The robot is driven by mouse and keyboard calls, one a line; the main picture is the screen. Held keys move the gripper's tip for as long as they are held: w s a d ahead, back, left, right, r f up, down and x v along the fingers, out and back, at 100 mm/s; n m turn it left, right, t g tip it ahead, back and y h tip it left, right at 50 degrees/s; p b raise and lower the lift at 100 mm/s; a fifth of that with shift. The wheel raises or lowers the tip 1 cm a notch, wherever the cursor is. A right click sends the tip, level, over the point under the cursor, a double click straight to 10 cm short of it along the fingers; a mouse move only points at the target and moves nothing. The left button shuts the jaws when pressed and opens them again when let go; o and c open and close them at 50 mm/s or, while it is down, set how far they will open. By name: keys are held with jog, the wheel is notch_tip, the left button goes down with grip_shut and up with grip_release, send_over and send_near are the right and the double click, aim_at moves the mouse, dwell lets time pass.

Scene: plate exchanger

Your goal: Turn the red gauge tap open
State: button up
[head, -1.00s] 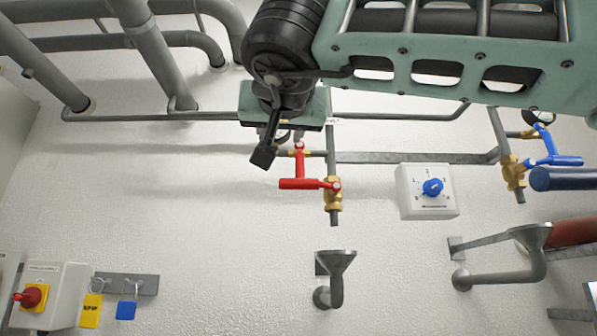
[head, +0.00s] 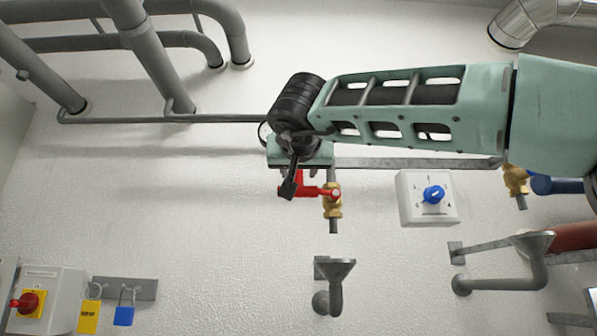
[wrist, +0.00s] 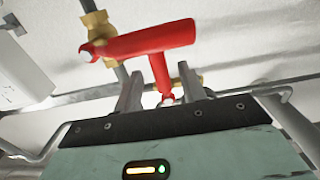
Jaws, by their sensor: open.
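A larger red handle (wrist: 140,42) on a brass valve (wrist: 97,38) lies just beyond the fingertips. In the head view this handle (head: 322,191) lies level on its brass valve (head: 333,208).
A white box with a blue dial (head: 433,194) is to the right. A grey funnel drain (head: 336,275) is below the brass valve. A pipe (head: 215,119) runs along the wall.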

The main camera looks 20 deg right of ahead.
aim_at(298, 174)
jog(key=shift+x, duration=1.65)
grip_shut()
